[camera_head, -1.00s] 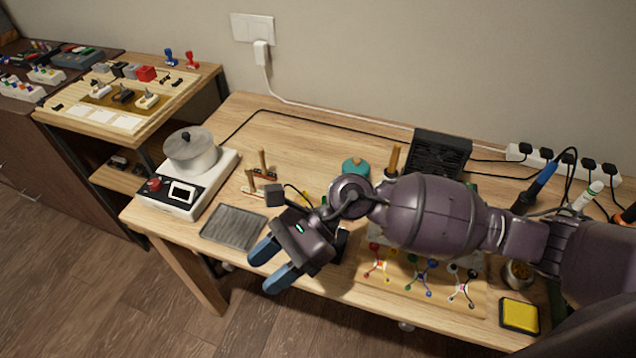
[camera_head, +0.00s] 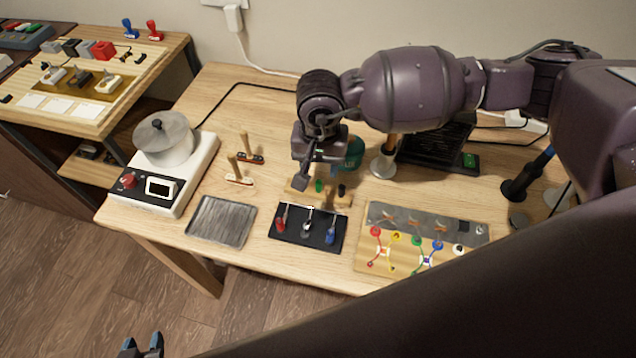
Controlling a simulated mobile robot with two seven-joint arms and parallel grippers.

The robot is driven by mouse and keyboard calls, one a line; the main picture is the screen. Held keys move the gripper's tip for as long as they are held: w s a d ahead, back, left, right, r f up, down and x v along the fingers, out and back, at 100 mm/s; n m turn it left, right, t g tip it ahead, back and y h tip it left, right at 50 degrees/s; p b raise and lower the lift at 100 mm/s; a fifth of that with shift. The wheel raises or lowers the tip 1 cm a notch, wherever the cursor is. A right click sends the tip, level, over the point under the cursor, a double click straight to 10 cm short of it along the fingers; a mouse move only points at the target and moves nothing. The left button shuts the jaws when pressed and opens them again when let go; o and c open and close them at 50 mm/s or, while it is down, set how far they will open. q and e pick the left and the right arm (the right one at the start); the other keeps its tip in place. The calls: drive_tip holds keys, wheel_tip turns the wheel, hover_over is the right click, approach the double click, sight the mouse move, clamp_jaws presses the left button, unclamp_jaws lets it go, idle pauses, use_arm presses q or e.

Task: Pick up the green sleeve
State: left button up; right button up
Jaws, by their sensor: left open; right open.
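The green sleeve (camera_head: 319,186) is a small upright piece on a small wooden holder (camera_head: 299,193) near the middle of the table. A dark piece (camera_head: 341,190) stands to its right on the same holder. My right gripper (camera_head: 303,182) points down just left of and above the green sleeve, seen nearly edge-on. It is open, and one finger is largely hidden. I cannot tell whether it touches the sleeve.
A black tray (camera_head: 290,238) with red, grey and blue tools lies in front of the holder. A grey tray (camera_head: 222,221) and a white hotplate (camera_head: 177,197) with a pot stand to the left. A wooden board (camera_head: 368,258) with coloured wires lies to the right.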

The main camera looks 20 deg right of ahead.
sight(319, 185)
drive_tip(key=shift+w+a+f+b, duration=0.1)
drive_tip(key=shift+f+b, duration=0.25)
drive_tip(key=shift+f, duration=3)
drive_tip(key=c, duration=0.7)
